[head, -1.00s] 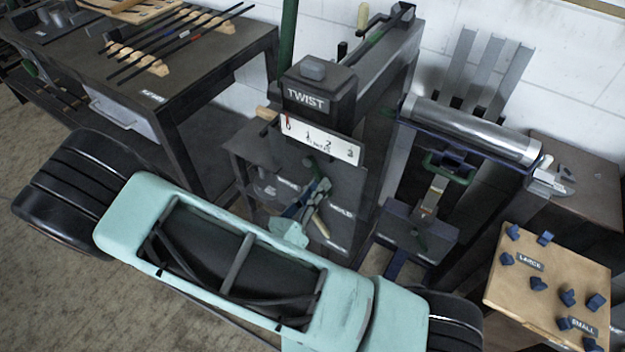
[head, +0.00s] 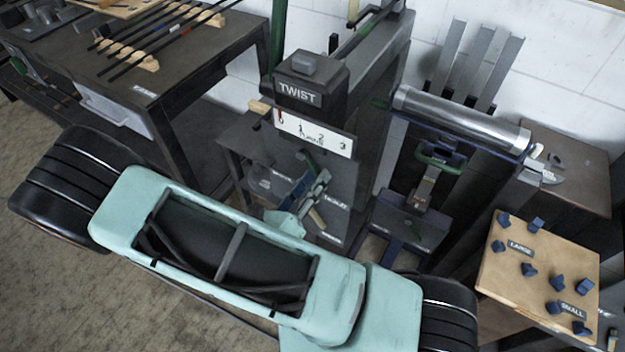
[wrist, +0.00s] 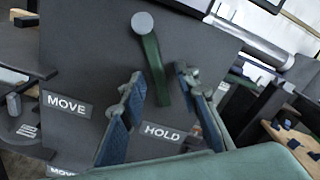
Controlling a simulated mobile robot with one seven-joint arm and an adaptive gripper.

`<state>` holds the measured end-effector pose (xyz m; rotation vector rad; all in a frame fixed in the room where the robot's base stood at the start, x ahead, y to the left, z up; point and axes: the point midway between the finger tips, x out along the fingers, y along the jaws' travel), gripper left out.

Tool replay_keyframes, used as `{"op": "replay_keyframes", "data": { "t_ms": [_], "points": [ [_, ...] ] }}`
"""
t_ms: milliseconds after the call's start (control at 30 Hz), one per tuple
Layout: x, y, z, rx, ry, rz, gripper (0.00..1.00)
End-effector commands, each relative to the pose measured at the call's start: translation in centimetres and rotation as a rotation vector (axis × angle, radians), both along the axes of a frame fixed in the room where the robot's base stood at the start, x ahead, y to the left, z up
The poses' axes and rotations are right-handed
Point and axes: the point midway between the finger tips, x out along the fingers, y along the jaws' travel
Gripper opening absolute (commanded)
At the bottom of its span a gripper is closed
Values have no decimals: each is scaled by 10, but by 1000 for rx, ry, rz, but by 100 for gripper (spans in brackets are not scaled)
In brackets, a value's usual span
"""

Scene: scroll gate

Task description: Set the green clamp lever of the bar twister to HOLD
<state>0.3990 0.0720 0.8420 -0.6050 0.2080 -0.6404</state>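The bar twister (head: 318,95) stands mid-picture in the head view, marked TWIST. Its green clamp lever (wrist: 152,62) hangs from a grey round pivot in the wrist view, slanting down and slightly right. Its lower end is just above the HOLD label (wrist: 165,132); the MOVE label (wrist: 67,104) is to the left. My gripper (wrist: 168,85) is open, one blue-padded finger on each side of the lever's lower part. Gaps show on both sides in the wrist view; contact cannot be told.
A bench with dark bars on wooden rests (head: 143,60) is at the left. A roller machine (head: 460,120) stands right of the twister. A wooden board (head: 510,285) with several blue pieces, marked LARGE and SMALL, is at the lower right. A number scale (head: 315,134) sits above the lever.

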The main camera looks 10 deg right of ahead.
Motion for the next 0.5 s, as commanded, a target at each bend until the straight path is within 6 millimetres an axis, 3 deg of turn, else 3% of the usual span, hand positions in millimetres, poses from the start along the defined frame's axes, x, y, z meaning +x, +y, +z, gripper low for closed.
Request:
{"op": "replay_keyframes", "data": {
  "t_ms": [267, 500],
  "points": [
    [-3, 3, 0, 3, -1, 1, 29],
    [-34, 29, -1, 4, 0, 5, 29]
  ]
}}
